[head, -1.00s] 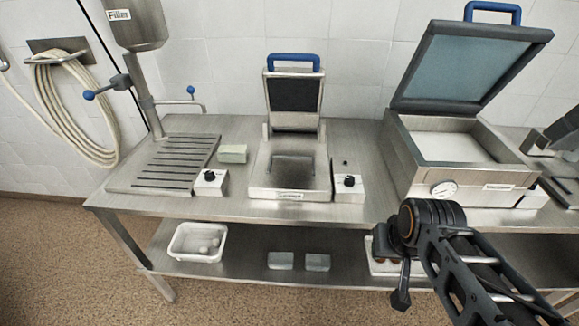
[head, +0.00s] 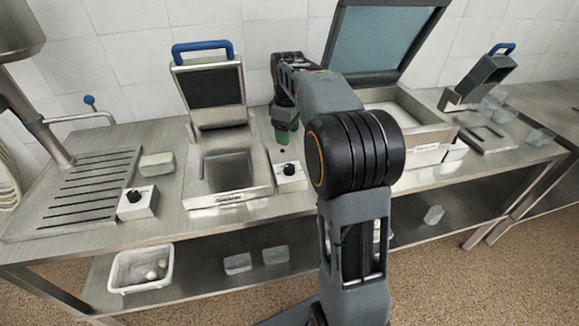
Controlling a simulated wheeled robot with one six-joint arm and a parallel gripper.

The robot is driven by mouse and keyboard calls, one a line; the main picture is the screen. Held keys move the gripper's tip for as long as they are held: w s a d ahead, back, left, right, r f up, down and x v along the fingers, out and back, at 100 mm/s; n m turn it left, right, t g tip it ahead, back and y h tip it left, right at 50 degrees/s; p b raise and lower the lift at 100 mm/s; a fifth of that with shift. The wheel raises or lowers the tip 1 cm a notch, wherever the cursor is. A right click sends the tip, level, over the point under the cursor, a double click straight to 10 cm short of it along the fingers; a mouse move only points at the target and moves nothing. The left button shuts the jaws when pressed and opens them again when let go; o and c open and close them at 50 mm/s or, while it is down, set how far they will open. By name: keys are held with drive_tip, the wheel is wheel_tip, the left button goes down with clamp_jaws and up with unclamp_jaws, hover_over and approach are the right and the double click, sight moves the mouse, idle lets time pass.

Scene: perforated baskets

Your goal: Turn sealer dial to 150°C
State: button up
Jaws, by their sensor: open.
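The sealer (head: 229,170) is a steel press with a raised lid and a blue handle, standing on the steel table. A small white box with a black dial knob (head: 289,168) is at its right side. A similar box with a black knob (head: 135,196) stands to its left; I cannot read the scale on either. My gripper (head: 285,136) points down above and behind the right-hand knob, apart from it. It looks empty, and its fingertips are small and partly dark. My arm hides the area to the right of the knob.
A large chamber machine (head: 403,105) with a raised lid stands close to the right of my arm. A slotted tray (head: 85,190) and a pale block (head: 157,164) lie left of the sealer. A white bin (head: 140,284) is on the lower shelf.

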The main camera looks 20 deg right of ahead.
sight(289, 166)
drive_tip(key=f, duration=1.4)
drive_tip(key=shift+w+d, duration=0.3)
drive_tip(key=shift+d, duration=0.1)
drive_tip(key=shift+c, duration=0.2)
drive_tip(key=c, duration=0.9)
